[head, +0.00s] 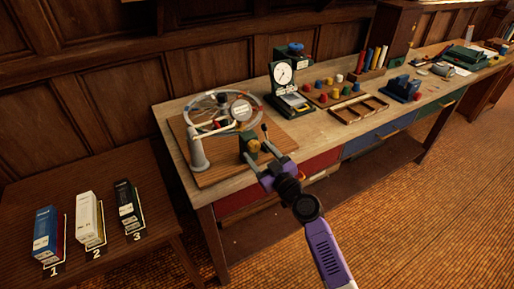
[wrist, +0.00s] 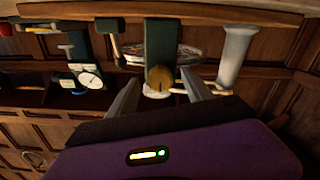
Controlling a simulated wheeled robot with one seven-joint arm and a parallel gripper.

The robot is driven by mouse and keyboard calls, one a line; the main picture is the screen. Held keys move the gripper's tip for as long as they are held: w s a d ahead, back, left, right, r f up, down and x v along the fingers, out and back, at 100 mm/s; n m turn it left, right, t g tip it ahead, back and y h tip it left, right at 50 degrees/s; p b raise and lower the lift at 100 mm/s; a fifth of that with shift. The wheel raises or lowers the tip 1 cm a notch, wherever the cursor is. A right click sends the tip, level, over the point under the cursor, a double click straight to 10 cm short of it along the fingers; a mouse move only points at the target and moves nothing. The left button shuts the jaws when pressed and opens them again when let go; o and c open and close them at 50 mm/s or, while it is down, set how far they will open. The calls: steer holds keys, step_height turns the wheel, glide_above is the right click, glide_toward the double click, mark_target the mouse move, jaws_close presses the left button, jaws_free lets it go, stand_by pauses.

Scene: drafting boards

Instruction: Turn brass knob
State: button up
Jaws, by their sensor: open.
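The brass knob (head: 253,146) is on a dark green block at the front of a wooden board on the bench. In the wrist view the round brass knob (wrist: 160,79) appears between my two fingers, on the dark green block. My gripper (head: 257,160) reaches up to it from the front, its purple wrist below. In the wrist view my gripper (wrist: 163,90) is open, with a gap visible on each side of the knob. I cannot tell whether the fingertips reach past the knob's face.
A white post (head: 197,150) and a wheel-like ring (head: 222,97) stand on the same board (head: 214,174). A small black-tipped lever (head: 265,132) rises right of the knob. A dial gauge (head: 283,75) and coloured pegs stand farther right. Numbered boxes sit on the left table.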

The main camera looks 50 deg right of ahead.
steer(key=shift+x, duration=0.8)
jaws_close()
steer(key=shift+f+m, duration=0.1)
steer(key=shift+m, duration=0.3)
